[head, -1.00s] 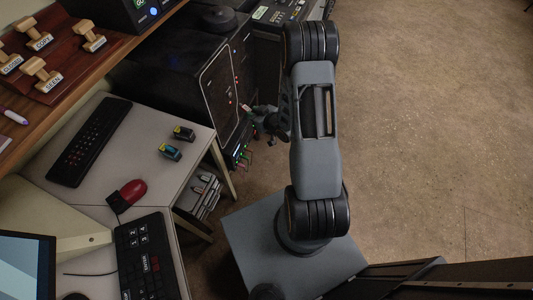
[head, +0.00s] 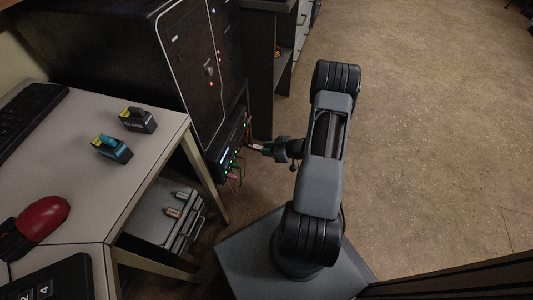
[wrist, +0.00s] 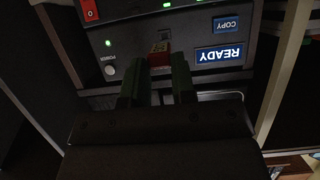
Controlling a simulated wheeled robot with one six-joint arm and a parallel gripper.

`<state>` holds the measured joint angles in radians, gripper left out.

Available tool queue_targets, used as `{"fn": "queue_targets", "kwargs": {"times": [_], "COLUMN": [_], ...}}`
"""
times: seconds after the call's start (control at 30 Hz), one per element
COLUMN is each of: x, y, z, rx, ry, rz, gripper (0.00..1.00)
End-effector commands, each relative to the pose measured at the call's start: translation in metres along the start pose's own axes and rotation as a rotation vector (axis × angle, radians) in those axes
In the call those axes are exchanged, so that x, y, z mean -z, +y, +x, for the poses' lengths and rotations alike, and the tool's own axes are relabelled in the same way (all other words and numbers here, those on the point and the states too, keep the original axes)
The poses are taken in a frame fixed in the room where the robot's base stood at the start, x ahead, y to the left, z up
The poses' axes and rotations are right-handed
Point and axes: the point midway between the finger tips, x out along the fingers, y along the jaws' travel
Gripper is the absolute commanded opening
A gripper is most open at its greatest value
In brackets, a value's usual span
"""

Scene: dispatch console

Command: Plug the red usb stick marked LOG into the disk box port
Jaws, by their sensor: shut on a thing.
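The red usb stick (wrist: 160,57) is between the fingers of my gripper (wrist: 158,80) in the wrist view. The gripper is shut on it, and its far end points at the front of the disk box (wrist: 130,50). I cannot tell whether the tip is in the port, and the LOG mark is not readable. In the head view my gripper (head: 271,149) is just right of the disk box (head: 224,158), with the stick (head: 254,147) small and pale-ended between them.
The box front has a READY display (wrist: 220,54), a COPY button (wrist: 227,25) and a red switch (wrist: 89,10). Coloured cables (head: 233,172) hang below it. A desk (head: 95,190) with two small dark blocks stands left. Open floor lies right.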

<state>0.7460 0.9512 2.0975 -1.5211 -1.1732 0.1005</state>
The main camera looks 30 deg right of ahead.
Motion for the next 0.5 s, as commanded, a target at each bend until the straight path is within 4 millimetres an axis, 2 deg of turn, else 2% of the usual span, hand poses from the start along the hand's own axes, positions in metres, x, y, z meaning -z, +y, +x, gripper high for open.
{"fn": "queue_targets", "kwargs": {"times": [0.13,0.5], "x": [-0.004,0.009], "y": [-0.001,-0.001], "z": [0.008,0.037], "rx": [0.01,0.01], "ry": [-0.001,-0.001], "rz": [-0.005,-0.005], "gripper": [0.02,0.02]}}
